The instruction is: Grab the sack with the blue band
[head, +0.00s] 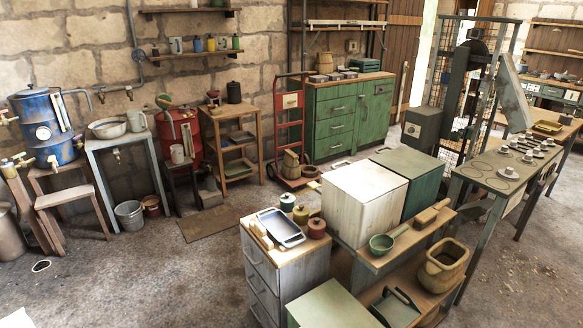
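No sack with a clearly blue band can be made out in the head view. A small tan sack-like thing (291,164) stands on the foot of a red hand truck, in front of the green cabinet; it is too small to tell a band's colour. A tan, open-topped, rounded container (443,263) sits on the low wooden shelf at the lower right; I cannot tell whether it is a sack, and I see no blue band on it. Neither of my grippers is in view.
A grey drawer unit (265,275), a white box (364,200) and a long workbench (498,172) fill the middle and right. The red hand truck (291,115) leans near the wall. Stools and a blue tank (44,128) stand left.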

